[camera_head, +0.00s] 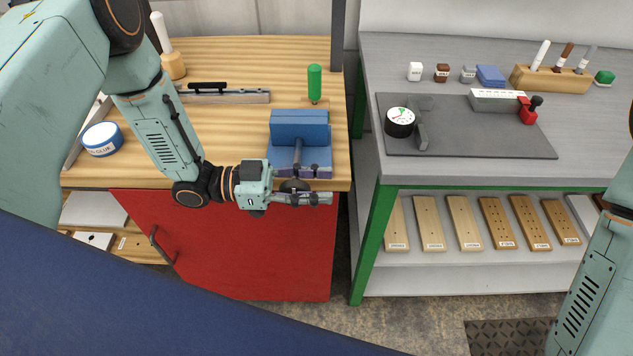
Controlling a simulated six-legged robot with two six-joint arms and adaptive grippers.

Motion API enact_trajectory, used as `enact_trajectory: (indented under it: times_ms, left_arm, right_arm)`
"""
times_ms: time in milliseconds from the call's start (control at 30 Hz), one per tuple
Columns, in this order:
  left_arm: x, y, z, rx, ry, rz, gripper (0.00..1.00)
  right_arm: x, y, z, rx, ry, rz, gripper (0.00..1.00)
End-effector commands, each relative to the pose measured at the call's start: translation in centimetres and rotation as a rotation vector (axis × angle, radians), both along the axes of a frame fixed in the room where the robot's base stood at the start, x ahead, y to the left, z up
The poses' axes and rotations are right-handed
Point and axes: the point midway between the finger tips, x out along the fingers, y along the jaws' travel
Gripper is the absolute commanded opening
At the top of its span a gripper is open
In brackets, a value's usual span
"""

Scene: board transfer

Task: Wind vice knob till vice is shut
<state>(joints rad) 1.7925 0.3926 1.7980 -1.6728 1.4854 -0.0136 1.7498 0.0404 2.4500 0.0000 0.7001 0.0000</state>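The blue vice (300,133) stands at the front right corner of the wooden workbench. Two blue jaw blocks show, one behind the other; I cannot tell whether a narrow gap is between them. A grey screw runs forward from the vice to a dark round knob (293,185) at the bench's front edge. My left gripper (318,198) reaches in from the left, level, with its fingers at the knob and partly covering it. Its fingers overlap in this view, so whether they grip the knob is unclear. My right gripper is out of view; only part of its arm shows at right.
A green-handled tool (314,83) stands behind the vice. A glue tub (102,139) and a long metal plane (230,96) are on the wooden bench (230,140). A red cabinet (240,250) is below. The grey bench (460,172) at right holds a dark mat (480,135) with tools.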

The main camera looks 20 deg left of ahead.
Motion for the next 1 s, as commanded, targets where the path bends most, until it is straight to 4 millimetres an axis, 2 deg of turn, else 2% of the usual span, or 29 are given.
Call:
enact_trajectory:
  times_ms: [267,767,1000]
  left_arm:
    - [0.15,-0.07,-0.01,0.000,0.000,-0.001,0.40]
    - [0.12,-0.05,-0.07,0.002,0.002,0.000,0.00]
    - [0.03,-0.08,-0.11,0.001,0.003,-0.002,0.00]
  right_arm:
    - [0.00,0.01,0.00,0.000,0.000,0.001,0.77]
    - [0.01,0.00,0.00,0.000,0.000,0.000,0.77]
    - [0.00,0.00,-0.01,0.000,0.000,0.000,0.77]
